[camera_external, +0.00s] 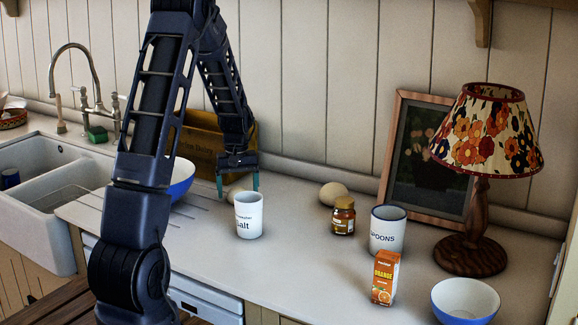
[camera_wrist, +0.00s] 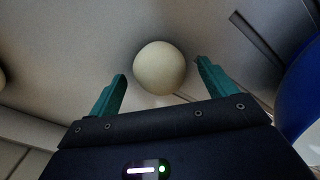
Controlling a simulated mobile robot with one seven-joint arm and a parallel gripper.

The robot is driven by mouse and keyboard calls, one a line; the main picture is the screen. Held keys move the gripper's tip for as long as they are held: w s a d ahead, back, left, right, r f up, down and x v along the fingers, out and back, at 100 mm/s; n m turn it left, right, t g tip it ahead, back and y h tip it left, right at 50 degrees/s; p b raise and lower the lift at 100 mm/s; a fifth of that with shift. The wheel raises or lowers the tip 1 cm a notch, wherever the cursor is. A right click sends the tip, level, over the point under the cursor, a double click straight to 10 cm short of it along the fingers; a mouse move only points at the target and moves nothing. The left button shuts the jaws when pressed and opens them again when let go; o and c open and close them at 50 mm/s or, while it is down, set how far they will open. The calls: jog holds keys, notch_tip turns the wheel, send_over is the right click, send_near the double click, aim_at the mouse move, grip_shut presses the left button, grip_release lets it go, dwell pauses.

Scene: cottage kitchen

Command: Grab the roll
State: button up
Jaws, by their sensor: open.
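A pale round roll (camera_wrist: 160,68) lies on the counter, just ahead of and between my fingertips in the wrist view. In the external view this roll (camera_external: 235,190) is partly hidden behind the white salt mug (camera_external: 249,216). My gripper (camera_external: 238,188) is open, pointing down at the roll with a teal finger on either side. In the wrist view my gripper (camera_wrist: 161,70) holds nothing; whether a finger touches the roll I cannot tell. A second pale roll-like thing (camera_external: 333,193) lies farther right, near the wall.
A blue bowl (camera_external: 181,180) stands left of my gripper, close by in the wrist view (camera_wrist: 306,95). A wooden box (camera_external: 202,140) is behind. A jar (camera_external: 343,216), a spoons mug (camera_external: 388,231), an orange carton (camera_external: 385,277) and a lamp (camera_external: 478,220) stand to the right.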

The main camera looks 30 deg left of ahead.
jog(key=shift+f, duration=0.55)
jog(key=shift+c, duration=0.4)
jog(key=c, duration=0.7)
jog(key=shift+r, duration=0.1)
